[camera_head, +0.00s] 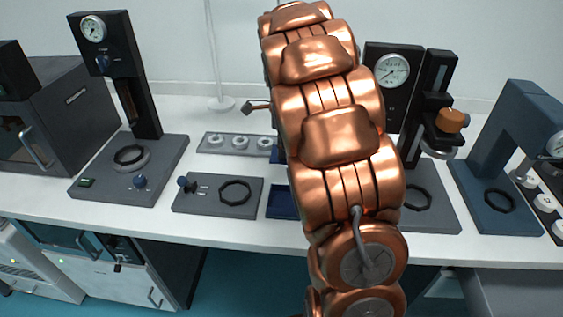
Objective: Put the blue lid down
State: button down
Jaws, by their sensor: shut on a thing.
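My copper-coloured arm (329,130) rises through the middle of the view and hides what is behind it. My gripper cannot be made out; it is hidden behind the arm or out of the frame. No blue lid can be identified. A dark blue shallow tray (282,203) lies on the white table, partly covered by the arm. A bit of another blue thing (275,156) shows just above it at the arm's left edge. A small lever-like part (257,106) sticks out left of the arm; I cannot tell what it belongs to.
A gauge press (130,168) and a grey plate with a black ring (218,196) stand left of the arm. A rack with white discs (238,143) lies behind. Right are another gauge machine (393,85) and a blue-grey press (492,200). The white front strip (230,232) is clear.

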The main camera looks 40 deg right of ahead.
aim_at(283, 172)
jog(key=shift+s+f+p, duration=0.1)
jog(key=shift+f+p, duration=0.35)
jog(key=shift+f, duration=2.7)
jog(key=shift+f, duration=0.15)
jog(key=c, duration=0.9)
grip_release()
notch_tip(283, 172, up, 11)
jog(key=shift+f+b, duration=0.15)
jog(key=shift+b, duration=0.8)
jog(key=shift+r, duration=0.8)
